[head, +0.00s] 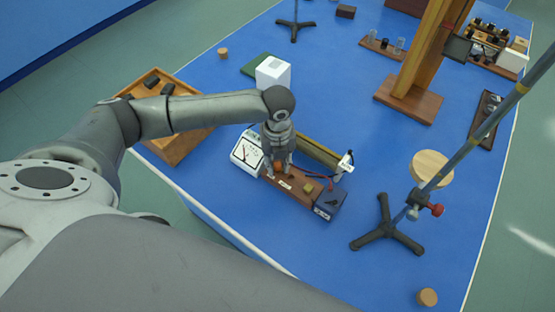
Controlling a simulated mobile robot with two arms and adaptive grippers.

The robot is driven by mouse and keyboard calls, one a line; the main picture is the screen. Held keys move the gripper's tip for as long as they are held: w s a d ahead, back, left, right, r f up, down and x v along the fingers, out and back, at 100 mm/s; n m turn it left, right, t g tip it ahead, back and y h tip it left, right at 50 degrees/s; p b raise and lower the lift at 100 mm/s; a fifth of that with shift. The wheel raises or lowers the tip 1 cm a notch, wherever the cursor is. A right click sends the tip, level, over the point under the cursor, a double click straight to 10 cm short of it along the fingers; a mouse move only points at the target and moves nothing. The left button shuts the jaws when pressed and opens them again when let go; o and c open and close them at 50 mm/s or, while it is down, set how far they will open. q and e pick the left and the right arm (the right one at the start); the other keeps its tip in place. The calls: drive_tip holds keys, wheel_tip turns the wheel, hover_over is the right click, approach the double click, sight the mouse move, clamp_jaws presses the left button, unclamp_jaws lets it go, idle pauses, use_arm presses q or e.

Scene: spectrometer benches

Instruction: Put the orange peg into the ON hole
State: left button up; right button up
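The orange peg (279,165) shows between the fingers of my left gripper (278,172), low over the brown wooden board (300,192) of the apparatus. The fingers point down on either side of the peg. I cannot tell whether they press on it or stand apart from it. The fingers hide the peg's lower end, so I cannot see whether it sits in a hole. Small white labels lie on the board; their words are too small to read, and the ON hole cannot be made out. My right gripper is not in view.
A white meter (246,153) stands left of the board, and a dark blue box (329,202) at its right end. A brass tube (318,152) runs behind. A white cube (272,73), a wooden tray (190,143) and a black tripod stand (386,234) are nearby. Blue tabletop in front is clear.

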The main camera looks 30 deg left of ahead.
use_arm(q)
drive_tip(key=shift+o, duration=0.9)
drive_tip(key=shift+a, duration=0.1)
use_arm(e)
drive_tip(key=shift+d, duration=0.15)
use_arm(q)
wheel_tip(320, 180, up, 12)
drive_tip(key=shift+d, duration=0.2)
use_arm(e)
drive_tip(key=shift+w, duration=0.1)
